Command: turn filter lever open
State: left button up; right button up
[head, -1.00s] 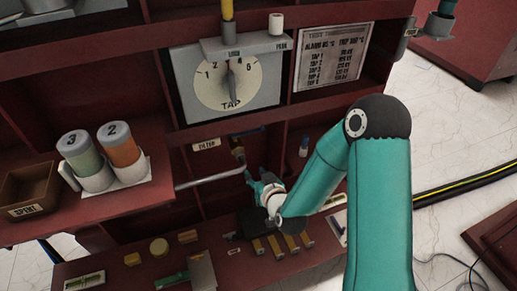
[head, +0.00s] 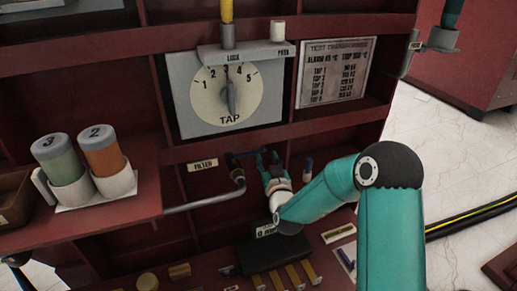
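The filter valve (head: 237,174) sits at the end of a grey pipe, right of the FILTER label (head: 203,165) on the red cabinet. Its dark blue lever (head: 243,154) lies roughly level across the top of the valve. My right gripper (head: 268,158) is at the right end of the lever, pointing up and into the cabinet. Its two teal fingers look spread apart. Whether they touch the lever is too small to tell.
The TAP dial (head: 229,92) and a text plate (head: 334,71) are above. A grey pipe (head: 205,202) runs left of the valve. Two labelled canisters (head: 77,160) stand at left. A blue-topped item (head: 307,170) is right of the gripper. A dark block (head: 272,253) lies below.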

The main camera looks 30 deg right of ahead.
aim_at(263, 147)
jog(key=b+x, duration=0.1)
jog(key=x, duration=0.6)
jog(key=shift+w+d, duration=0.1)
jog(key=shift+w, duration=0.25)
grip_shut()
